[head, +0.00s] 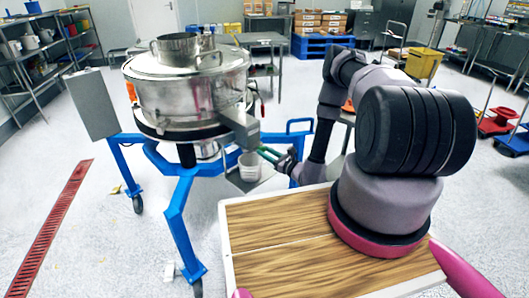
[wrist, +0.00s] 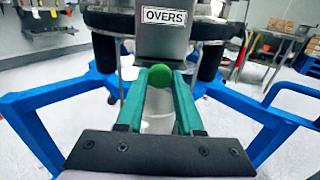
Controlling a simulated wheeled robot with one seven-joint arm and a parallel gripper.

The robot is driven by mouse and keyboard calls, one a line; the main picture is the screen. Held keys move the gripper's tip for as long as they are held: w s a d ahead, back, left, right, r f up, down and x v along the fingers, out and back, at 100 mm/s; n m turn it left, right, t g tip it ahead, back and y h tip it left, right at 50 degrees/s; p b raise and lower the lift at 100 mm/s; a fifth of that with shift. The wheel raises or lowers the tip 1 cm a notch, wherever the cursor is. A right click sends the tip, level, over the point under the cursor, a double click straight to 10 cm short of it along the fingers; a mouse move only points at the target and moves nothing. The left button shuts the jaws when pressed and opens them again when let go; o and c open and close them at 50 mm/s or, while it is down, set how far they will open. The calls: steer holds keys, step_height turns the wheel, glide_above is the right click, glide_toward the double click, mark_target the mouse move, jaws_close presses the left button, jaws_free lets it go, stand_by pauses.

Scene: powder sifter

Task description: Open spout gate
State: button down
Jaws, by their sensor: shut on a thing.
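The steel sifter (head: 190,92) stands on a blue wheeled frame. Its box-shaped spout (head: 239,128) points toward my arm and carries an "OVERS" label in the wrist view (wrist: 164,16). A round green knob (wrist: 160,75) shows just below the spout. My gripper (wrist: 160,88) has its two green fingers on either side of the knob and is shut on it. In the head view my gripper (head: 270,155) is at the spout's lower end, where the knob is hard to make out. The gate plate itself is hidden, so its position cannot be told.
Blue frame bars (wrist: 45,108) lie on both sides of my gripper. A grey control box (head: 92,103) stands left of the sifter.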

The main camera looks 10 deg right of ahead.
steer(key=v, duration=0.4)
steer(key=c, duration=0.5)
jaws_free()
steer(key=shift+c, duration=0.2)
steer(key=v, duration=1)
steer(key=shift+s+d, duration=0.15)
steer(key=shift+s, duration=0.25)
steer(key=shift+w+d, duration=0.1)
